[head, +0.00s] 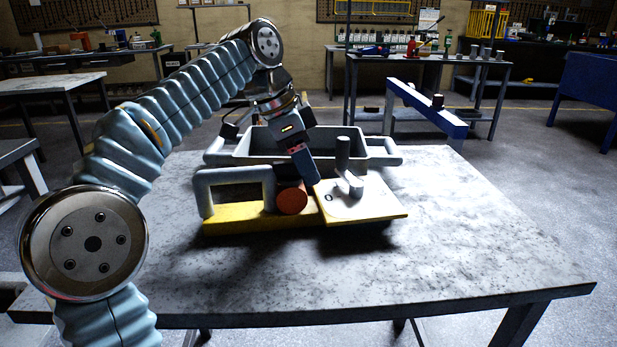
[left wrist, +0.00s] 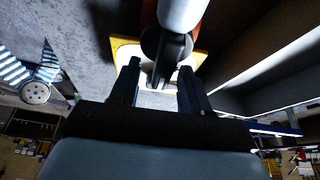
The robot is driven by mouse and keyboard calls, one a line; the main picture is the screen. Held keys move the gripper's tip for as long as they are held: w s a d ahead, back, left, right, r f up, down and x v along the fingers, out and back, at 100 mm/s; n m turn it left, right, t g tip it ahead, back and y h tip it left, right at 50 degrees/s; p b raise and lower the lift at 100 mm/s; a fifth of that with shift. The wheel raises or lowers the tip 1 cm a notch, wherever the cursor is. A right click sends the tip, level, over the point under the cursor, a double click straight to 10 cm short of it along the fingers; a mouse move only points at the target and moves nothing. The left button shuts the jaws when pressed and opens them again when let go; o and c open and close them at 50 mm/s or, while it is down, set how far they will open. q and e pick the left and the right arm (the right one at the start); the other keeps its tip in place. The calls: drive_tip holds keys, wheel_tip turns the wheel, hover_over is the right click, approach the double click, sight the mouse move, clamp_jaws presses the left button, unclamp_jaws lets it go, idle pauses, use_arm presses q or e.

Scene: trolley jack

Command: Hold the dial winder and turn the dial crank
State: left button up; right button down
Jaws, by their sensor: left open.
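The dial winder stands on the table, with a yellow base (head: 245,217), a grey loop handle (head: 233,176) on its left and a round red part (head: 292,201). A pale dial plate (head: 370,201) lies on its right side. My left gripper (head: 312,180) points down just left of the crank grip. In the left wrist view my left gripper (left wrist: 158,85) is open, with dark crank-like parts (left wrist: 165,55) beyond and between its fingertips; contact cannot be told. My right gripper is not in view.
A grey open tray (head: 265,140) with side handles stands right behind the winder. A blue bar (head: 425,108) rises behind the table's far edge. The grey table (head: 470,240) is clear in front and to the right. Workbenches with tools stand farther back.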

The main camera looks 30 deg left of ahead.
use_arm(q)
drive_tip(key=shift+x, duration=0.75)
clamp_jaws()
idle(0.9)
drive_tip(key=shift+o, duration=0.4)
unclamp_jaws()
